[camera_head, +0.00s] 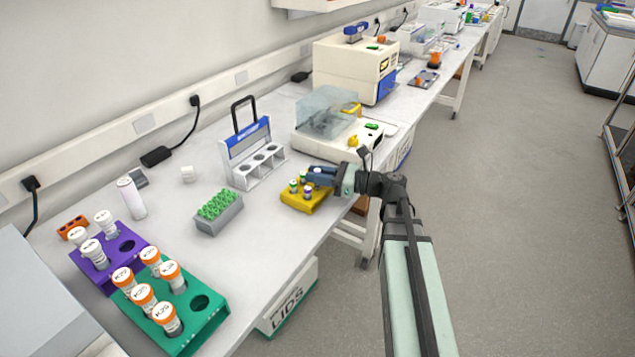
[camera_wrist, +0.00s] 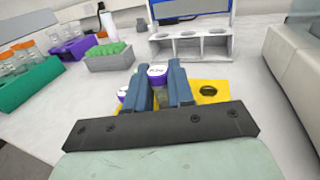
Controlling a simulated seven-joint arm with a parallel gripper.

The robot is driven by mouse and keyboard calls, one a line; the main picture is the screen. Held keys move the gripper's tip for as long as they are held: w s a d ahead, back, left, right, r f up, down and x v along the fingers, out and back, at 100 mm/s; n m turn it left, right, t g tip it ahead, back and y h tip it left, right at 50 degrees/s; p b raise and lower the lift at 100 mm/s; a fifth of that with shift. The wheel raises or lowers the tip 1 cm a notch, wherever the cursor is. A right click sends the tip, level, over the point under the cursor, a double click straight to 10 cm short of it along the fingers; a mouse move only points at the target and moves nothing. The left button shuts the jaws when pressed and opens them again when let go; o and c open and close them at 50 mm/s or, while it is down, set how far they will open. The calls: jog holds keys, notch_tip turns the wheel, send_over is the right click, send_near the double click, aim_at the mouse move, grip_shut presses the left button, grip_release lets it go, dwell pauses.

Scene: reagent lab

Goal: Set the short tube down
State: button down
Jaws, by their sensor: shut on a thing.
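My gripper (camera_head: 319,174) is over the far right part of a small yellow rack (camera_head: 301,205) near the table's front edge. In the wrist view, its two blue-grey fingers (camera_wrist: 160,88) are shut around a short tube with a white-topped purple cap (camera_wrist: 157,71). The fingers and wrist hide the tube's lower part, so I cannot tell whether its bottom is in a hole or above the rack. Other short tubes with green and purple caps (camera_head: 307,190) stand in the yellow rack. An empty hole (camera_wrist: 208,90) shows to the right of the fingers.
A white rack with a tall handle (camera_head: 252,160) stands behind the yellow one. A grey rack of green tubes (camera_head: 217,213) is to the left. Purple (camera_head: 104,273) and green (camera_head: 205,318) racks are further left. A machine with a clear lid (camera_head: 325,112) stands close behind my gripper.

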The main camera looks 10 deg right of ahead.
jog(key=shift+f, duration=1.3)
jog(key=shift+f, duration=0.15)
jog(key=c, duration=1)
grip_release()
jog(key=shift+o, duration=0.2)
jog(key=v, duration=1.3)
jog(key=shift+d, duration=0.5)
